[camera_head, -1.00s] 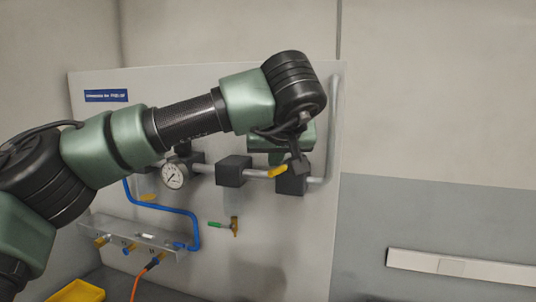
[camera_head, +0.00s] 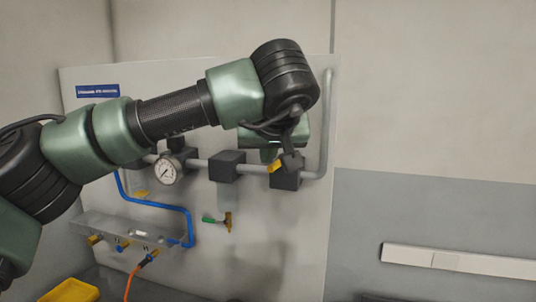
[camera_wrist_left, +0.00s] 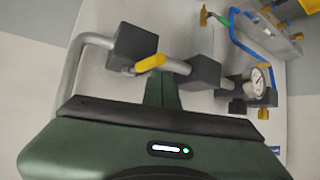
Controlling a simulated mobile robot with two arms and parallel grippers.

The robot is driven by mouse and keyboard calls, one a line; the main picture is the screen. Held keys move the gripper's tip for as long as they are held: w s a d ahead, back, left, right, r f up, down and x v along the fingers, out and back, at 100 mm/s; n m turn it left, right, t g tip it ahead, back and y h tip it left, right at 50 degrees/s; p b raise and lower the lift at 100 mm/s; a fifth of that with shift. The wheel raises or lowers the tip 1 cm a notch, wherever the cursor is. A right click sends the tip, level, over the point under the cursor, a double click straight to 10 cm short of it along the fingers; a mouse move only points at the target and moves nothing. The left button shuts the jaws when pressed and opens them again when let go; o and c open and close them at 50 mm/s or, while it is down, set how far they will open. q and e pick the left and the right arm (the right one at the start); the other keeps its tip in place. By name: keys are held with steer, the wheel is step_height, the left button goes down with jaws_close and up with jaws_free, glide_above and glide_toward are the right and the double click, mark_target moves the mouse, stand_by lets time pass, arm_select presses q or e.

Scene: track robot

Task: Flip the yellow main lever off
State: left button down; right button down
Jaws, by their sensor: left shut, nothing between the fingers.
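The yellow main lever (camera_head: 274,167) sits on the grey pipe beside the right-hand dark block (camera_head: 285,180) of the wall panel. In the left wrist view the lever (camera_wrist_left: 150,63) slants across the pipe near the green finger. My left gripper (camera_head: 291,160) is at the lever's right end, in front of the block. In the wrist view its shut fingers (camera_wrist_left: 162,88) point at the lever and hold nothing. The fingertips look very close to the lever; I cannot tell whether they touch it. My right gripper is not in view.
The panel (camera_head: 265,255) also carries a pressure gauge (camera_head: 165,172), a blue hose (camera_head: 160,205), a small green-handled valve (camera_head: 216,220) and a manifold (camera_head: 120,230) with an orange hose. A yellow bin (camera_head: 70,291) stands low at left. The wall at right is mostly clear.

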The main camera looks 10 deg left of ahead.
arm_select(q)
steer(key=b+v, duration=0.2)
steer(key=v, duration=0.6)
steer(key=shift+f, duration=0.15)
